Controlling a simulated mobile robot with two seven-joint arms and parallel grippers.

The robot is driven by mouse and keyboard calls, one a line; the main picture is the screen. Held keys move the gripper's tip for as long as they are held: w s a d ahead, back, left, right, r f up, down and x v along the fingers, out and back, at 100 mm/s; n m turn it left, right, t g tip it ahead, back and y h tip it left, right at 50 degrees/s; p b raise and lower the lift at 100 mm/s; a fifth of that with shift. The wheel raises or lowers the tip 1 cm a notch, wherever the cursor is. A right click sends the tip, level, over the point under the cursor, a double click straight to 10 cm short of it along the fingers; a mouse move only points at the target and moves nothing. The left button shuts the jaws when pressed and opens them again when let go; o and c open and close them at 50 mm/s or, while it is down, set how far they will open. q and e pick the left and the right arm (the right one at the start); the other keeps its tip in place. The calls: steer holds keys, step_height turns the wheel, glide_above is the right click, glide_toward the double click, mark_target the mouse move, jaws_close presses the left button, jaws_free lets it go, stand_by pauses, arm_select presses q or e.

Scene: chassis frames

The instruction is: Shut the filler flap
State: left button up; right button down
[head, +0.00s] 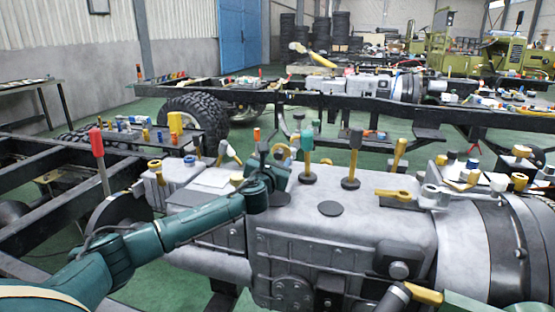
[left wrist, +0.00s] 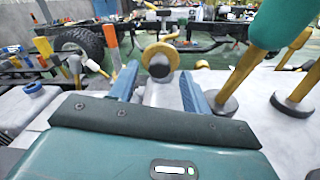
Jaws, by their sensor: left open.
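A round flap with a brass-coloured rim and grey centre (left wrist: 160,58), which looks like the filler flap, stands raised on the grey housing in the left wrist view. In the head view it shows as a small gold ring (head: 281,151), partly hidden by my gripper. My left gripper (head: 272,160) is just in front of it, above the grey gearbox casing (head: 340,215). In the left wrist view its blue fingers (left wrist: 160,78) are apart, with the flap seen between and beyond them. I cannot tell whether they touch it.
A yellow-handled lever (head: 397,195) lies low on the right. Chassis rails (head: 340,100) run behind.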

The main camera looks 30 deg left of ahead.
mark_target(280, 156)
arm_select(q)
steer(key=shift+x, duration=1.35)
steer(key=shift+c, duration=0.5)
jaws_close()
